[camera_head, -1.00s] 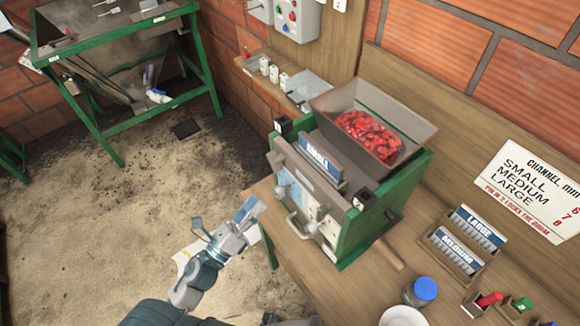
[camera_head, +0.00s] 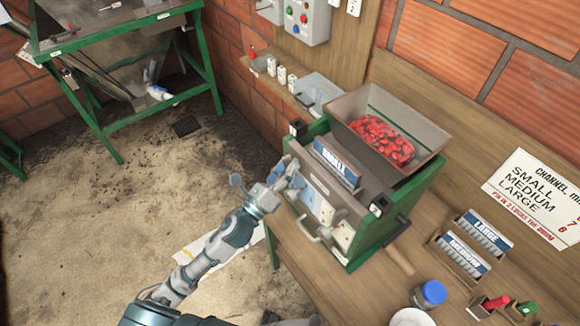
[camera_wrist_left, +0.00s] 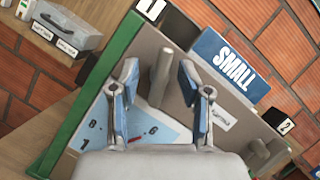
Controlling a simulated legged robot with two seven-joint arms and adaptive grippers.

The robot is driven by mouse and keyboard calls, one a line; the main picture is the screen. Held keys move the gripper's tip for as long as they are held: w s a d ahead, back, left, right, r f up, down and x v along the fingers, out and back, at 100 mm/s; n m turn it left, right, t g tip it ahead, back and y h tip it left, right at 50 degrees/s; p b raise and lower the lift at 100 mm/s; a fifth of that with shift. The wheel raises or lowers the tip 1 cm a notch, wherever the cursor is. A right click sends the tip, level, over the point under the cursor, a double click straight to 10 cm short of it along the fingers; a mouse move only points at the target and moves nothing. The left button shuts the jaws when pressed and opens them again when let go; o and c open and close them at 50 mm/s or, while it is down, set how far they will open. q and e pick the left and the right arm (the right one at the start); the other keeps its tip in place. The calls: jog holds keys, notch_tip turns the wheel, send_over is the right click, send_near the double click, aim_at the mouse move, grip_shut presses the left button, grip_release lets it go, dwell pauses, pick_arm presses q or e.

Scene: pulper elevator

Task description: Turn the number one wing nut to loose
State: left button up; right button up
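My left gripper (camera_head: 285,177) is at the left end of the pulper's front plate in the head view. In the left wrist view the left gripper (camera_wrist_left: 158,88) is open, one blue-padded finger on each side of a grey upright post (camera_wrist_left: 161,76). This post stands near the label 1 (camera_wrist_left: 150,9) and looks like the number one wing nut; gaps show on both sides of it. A second grey knob (camera_wrist_left: 258,153) is near the label 2 (camera_wrist_left: 285,127). In the head view my gripper hides the number one nut. My right gripper is not in view.
The green-framed pulper (camera_head: 392,218) stands on the wooden bench (camera_head: 330,288), with red cherries (camera_head: 382,139) in its hopper. A blue SMALL plate (camera_wrist_left: 226,66) is beside the right finger. A looped handle (camera_head: 308,229) sticks out in front. A blue-lidded jar (camera_head: 430,293) is at the lower right.

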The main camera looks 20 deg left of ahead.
pick_arm(q)
jog(key=shift+w+a+f, duration=0.15)
jog(key=shift+a, duration=0.35)
jog(key=shift+w+a+f, duration=0.1)
jog(key=shift+w+a, duration=0.05)
jog(key=shift+a, duration=0.35)
jog(key=shift+s+d, duration=0.1)
jog(key=shift+d, duration=0.05)
jog(key=c, duration=0.4)
jog(key=shift+s+d+r, duration=0.1)
jog(key=shift+s+d, duration=0.1)
jog(key=shift+d, duration=0.3)
jog(key=shift+s+d+r, duration=0.1)
jog(key=shift+s+d, duration=0.1)
jog(key=shift+d, duration=0.25)
grip_shut()
jog(key=shift+d, duration=0.2)
jog(key=shift+w+f, duration=0.1)
jog(key=shift+w, duration=0.1)
jog(key=shift+w+a, duration=0.15)
jog(key=shift+a, duration=0.05)
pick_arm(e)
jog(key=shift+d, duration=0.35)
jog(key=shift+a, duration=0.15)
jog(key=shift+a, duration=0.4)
